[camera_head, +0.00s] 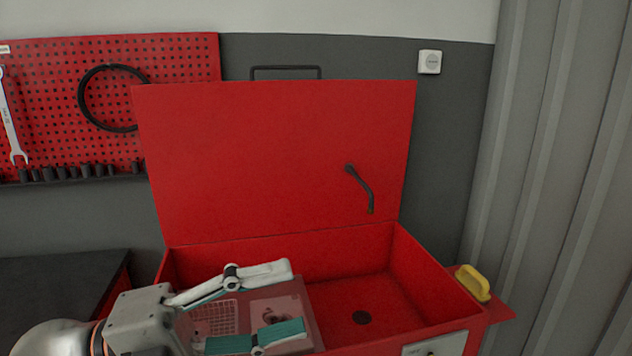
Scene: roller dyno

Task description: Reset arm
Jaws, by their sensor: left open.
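My left gripper (284,302) reaches in from the lower left over the red chest (430,279). Its two fingers are spread apart, with nothing between them that it holds. The upper finger is pale and the lower one shows teal pads. The chest's red lid (270,160) stands raised at the back, with a dark handle on its top edge. A dark bent lever (361,189) is on the lid's inner face. My right gripper is not in view.
A yellow handle-like object (473,283) sits on the chest's right ledge. A dark-topped bench (60,285) stands left. A red pegboard (45,100) with a wrench hangs behind. The chest's right floor is clear except a dark round spot.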

